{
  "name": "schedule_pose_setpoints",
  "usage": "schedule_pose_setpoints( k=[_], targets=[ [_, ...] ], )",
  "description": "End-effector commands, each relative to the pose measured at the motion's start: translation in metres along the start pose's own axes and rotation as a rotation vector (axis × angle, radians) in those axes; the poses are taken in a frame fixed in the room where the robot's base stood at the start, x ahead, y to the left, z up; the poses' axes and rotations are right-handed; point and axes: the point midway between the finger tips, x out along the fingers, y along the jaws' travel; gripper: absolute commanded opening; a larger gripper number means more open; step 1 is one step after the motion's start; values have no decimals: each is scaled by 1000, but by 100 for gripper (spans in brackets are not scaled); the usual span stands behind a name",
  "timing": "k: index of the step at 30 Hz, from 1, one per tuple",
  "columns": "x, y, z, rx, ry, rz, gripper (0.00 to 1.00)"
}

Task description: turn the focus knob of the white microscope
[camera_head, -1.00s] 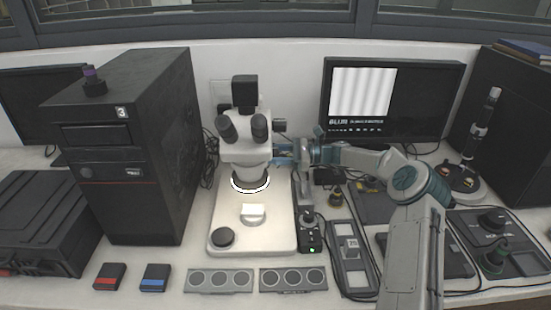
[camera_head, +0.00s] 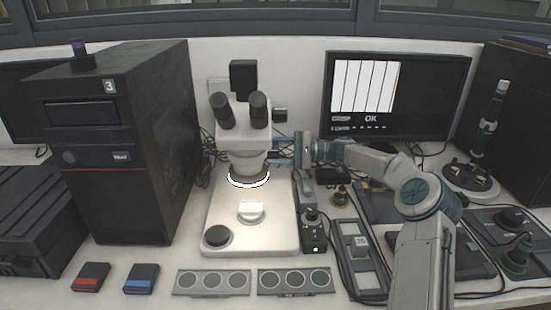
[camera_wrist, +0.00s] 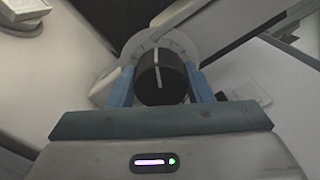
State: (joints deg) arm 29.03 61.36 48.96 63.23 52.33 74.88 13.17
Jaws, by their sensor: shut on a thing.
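The white microscope (camera_head: 240,150) stands on a pale base plate, its ring light lit over a small bright sample (camera_head: 251,210). My gripper (camera_head: 280,149) reaches in from the right at the side of the microscope. The wrist view shows its two blue fingers shut on the black focus knob (camera_wrist: 162,78), one on each side. The knob has a white line on its face, near upright in that view, and a pale marked dial behind it. In the head view the knob cannot be made out between the fingers. The monitor (camera_head: 368,95) shows sharp vertical stripes and the word OK.
A black computer tower (camera_head: 125,150) stands left of the microscope.

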Motion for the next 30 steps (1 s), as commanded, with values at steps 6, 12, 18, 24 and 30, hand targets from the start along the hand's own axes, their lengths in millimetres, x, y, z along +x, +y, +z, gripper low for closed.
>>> schedule_pose_setpoints(
  k=[6, 12, 18, 24, 30],
  targets=[
    [0, 3, -2, -135, -3, 0, 24],
    [0, 1, -1, -210, -4, 0, 24],
    [0, 1, -1, -241, -5, 0, 24],
    [0, 0, 0, -246, -6, 0, 24],
    [0, 0, 0, -245, -6, 0, 24]
  ],
)
